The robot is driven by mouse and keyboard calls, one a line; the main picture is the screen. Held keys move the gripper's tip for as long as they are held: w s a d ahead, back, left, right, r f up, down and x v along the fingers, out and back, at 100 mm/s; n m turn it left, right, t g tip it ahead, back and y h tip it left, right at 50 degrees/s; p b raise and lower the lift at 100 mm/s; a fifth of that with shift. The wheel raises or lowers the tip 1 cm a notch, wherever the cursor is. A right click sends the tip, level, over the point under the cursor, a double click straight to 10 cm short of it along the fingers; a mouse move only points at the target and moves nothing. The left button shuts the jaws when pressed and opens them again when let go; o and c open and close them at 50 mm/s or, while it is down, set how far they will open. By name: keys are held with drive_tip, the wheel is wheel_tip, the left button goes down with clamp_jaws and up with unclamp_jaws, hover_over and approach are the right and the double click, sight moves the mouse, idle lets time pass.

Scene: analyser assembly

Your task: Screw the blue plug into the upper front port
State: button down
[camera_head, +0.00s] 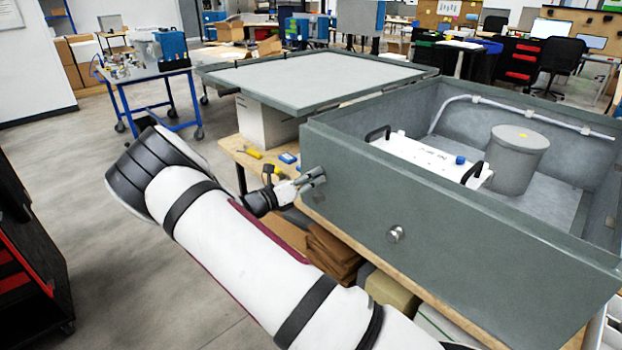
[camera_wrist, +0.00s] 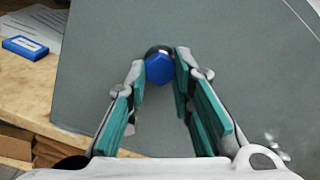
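The blue plug (camera_wrist: 159,69) shows in the wrist view as a blue hexagonal head in front of a dark round ring on the grey panel. The ring looks like the port, but how deep the plug sits in it cannot be seen. My gripper (camera_wrist: 161,66) has a fingertip close against each side of the plug and appears shut on it. In the head view, my gripper (camera_head: 318,178) is at the upper left of the front wall of the grey analyser housing (camera_head: 460,250). The plug is hidden there by the fingers.
A silver round fitting (camera_head: 396,234) sticks out of the front wall, lower right of my gripper. Inside the open housing are a white module (camera_head: 425,158) with black handles and a grey cylinder (camera_head: 518,160). A blue box (camera_wrist: 25,47) lies on the wooden bench (camera_wrist: 50,95).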

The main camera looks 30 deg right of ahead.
drive_tip(key=shift+w+r+m+p, duration=0.1)
drive_tip(key=shift+m+p, duration=1.6)
drive_tip(key=shift+m, duration=5.05)
drive_tip(key=shift+w+r+m+p, duration=0.1)
drive_tip(key=shift+m+p, duration=1.6)
drive_tip(key=shift+m, duration=5.05)
